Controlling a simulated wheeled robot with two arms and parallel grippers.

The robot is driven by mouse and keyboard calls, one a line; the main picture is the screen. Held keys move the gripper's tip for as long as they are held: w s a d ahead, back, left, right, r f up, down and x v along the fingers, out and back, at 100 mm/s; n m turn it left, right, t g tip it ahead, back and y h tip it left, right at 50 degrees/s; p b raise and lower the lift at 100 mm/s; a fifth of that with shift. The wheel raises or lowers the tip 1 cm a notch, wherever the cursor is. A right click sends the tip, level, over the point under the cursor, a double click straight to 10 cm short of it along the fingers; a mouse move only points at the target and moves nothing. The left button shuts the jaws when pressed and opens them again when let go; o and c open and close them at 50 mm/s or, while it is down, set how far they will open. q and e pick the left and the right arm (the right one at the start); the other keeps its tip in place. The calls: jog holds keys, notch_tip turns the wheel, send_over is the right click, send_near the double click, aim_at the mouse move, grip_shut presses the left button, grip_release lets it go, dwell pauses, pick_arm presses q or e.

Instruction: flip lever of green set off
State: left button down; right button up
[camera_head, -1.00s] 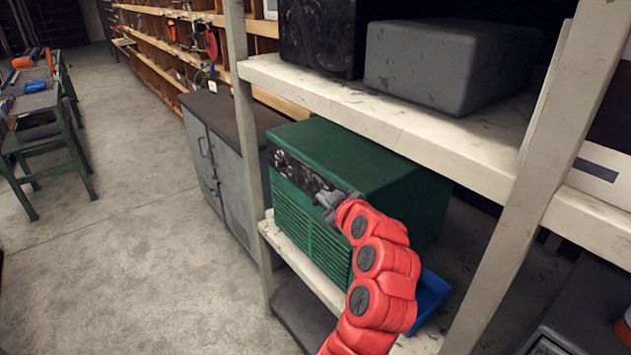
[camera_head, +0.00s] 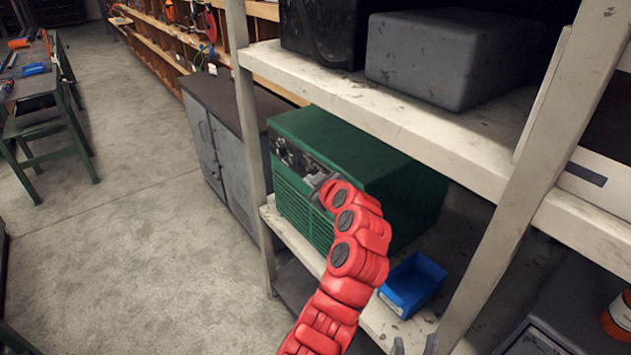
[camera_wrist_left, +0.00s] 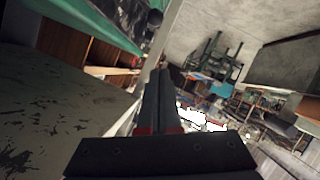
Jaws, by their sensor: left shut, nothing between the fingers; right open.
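The green set (camera_head: 350,150) is a boxy green machine with louvres and a dark control panel (camera_head: 290,158) on its front, standing on the shelf. A green edge of it (camera_wrist_left: 95,22) and a dark round knob-like part (camera_wrist_left: 155,18) show in the left wrist view. I cannot make out the lever; my gripper hides part of the panel. My left gripper (camera_head: 318,188) is at the right part of the panel, close to the front face; contact is unclear. Its fingers (camera_wrist_left: 160,100) are together and empty. My right gripper (camera_head: 414,346) shows only its tips at the bottom edge, apart.
A pale shelf board (camera_head: 400,110) with a grey box (camera_head: 450,55) lies above the set. A shelf post (camera_head: 252,150) stands left of it, another (camera_head: 530,180) to the right. A blue bin (camera_head: 412,284) sits below right.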

pick_arm(q)
jog(key=w+f+p, duration=0.1)
jog(key=f+p, duration=0.1)
jog(key=f, duration=0.1)
jog(key=w+d+f, duration=0.1)
jog(key=shift+w+f+p, duration=0.25)
jog(key=shift+w+p, duration=0.1)
jog(key=shift+p, duration=0.05)
jog(key=shift+d, duration=0.1)
